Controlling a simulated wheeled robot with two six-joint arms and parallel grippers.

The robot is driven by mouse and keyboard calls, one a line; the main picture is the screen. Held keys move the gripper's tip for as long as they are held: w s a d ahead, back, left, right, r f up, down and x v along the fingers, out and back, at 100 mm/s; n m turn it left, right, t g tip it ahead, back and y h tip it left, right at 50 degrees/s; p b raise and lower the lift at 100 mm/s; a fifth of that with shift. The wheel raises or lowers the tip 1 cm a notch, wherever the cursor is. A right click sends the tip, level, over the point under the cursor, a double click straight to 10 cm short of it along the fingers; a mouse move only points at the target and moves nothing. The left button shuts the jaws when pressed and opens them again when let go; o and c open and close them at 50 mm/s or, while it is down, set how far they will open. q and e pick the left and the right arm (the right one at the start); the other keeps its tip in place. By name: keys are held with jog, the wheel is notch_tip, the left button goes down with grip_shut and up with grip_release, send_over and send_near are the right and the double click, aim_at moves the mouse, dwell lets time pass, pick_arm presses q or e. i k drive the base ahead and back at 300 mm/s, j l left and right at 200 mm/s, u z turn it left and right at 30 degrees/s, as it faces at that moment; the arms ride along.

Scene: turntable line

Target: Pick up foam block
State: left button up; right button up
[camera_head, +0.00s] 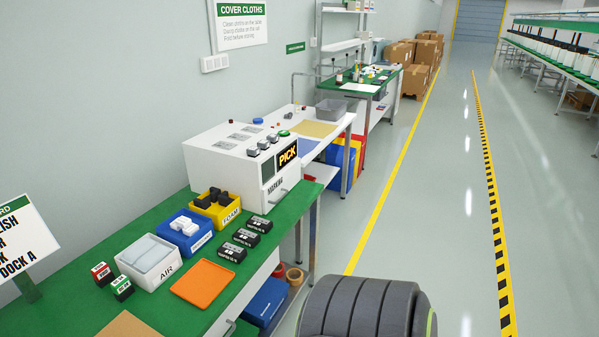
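Dark foam blocks (214,194) lie in a yellow bin (222,217) marked "FOAM" on the green-topped bench (150,237). Several dark pieces show in it, partly overlapping, and their lower parts are hidden by the bin walls. The bin stands at the back of the row of bins, close to the white machine. Neither of my grippers shows in the head view, so I cannot see what they hold.
A blue bin (186,233) with white blocks and a white bin (150,263) marked "AIR" stand beside the foam bin. Black labelled boxes (241,237) and an orange tray (205,283) lie in front. A white machine (240,168) showing "PICK" stands behind. The floor aisle (425,200) is clear.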

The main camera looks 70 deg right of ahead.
aim_at(223, 200)
jog(key=z, duration=1.7)
jog(key=u, duration=0.2)
jog(key=i+l+u, duration=0.2)
jog(key=u, duration=0.15)
jog(key=i+l+u, duration=0.15)
jog(key=l+u, duration=0.15)
jog(key=l, duration=0.2)
jog(key=i+l+u, duration=0.15)
jog(key=l+u, duration=0.2)
jog(key=i+l+u, duration=0.1)
jog(key=l, duration=0.5)
jog(key=i+l, duration=0.15)
jog(key=l, duration=0.5)
jog(key=i+l+u, duration=0.15)
jog(key=l, duration=1.1)
jog(key=i+u, duration=0.05)
